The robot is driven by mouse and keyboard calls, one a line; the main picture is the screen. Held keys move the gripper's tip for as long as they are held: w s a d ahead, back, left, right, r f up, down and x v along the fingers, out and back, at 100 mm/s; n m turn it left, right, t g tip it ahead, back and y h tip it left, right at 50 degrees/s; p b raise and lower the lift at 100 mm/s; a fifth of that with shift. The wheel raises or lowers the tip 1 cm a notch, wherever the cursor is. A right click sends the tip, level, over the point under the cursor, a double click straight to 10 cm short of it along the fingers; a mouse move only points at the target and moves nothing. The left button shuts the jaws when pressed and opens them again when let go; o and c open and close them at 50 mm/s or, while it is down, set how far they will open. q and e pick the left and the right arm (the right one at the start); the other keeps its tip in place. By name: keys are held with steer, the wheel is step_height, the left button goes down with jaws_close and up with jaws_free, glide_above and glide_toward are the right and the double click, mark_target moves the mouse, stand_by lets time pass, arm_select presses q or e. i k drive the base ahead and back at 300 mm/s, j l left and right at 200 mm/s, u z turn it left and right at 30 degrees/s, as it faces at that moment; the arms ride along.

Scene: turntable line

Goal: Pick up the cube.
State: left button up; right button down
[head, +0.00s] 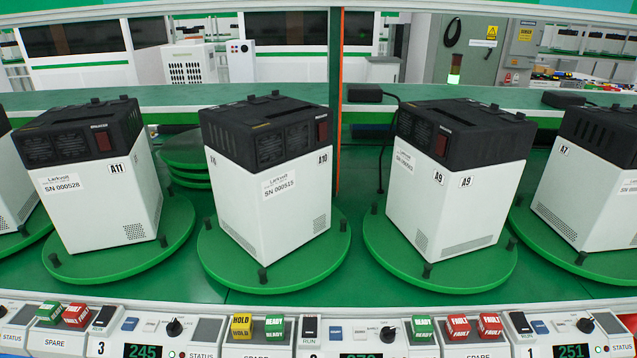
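Several small lettered cubes sit on the sloped control panel (190,350) along the bottom of the head view. At the left are a green READY cube (50,312) and a red FAULT cube (76,316). In the middle are a yellow HOLD cube (241,326) and a green READY cube (274,328). Right of them are another green READY cube (423,329) and two red FAULT cubes (458,328), (490,326). The picture does not single out one cube. Neither of my grippers is in view.
White boxes with black tops, A11 (100,205), A10 (270,210) and A9 (450,205), stand on round green turntables behind the panel. A7 (595,190) is cut off at right. Switches, knobs and displays (142,351) crowd the panel. An upright post (334,100) rises behind.

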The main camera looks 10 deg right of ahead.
mark_target(421, 326)
steer(key=z, duration=1.2)
steer(key=i+l, duration=0.1)
steer(key=l, duration=0.35)
steer(key=l+u, duration=0.7)
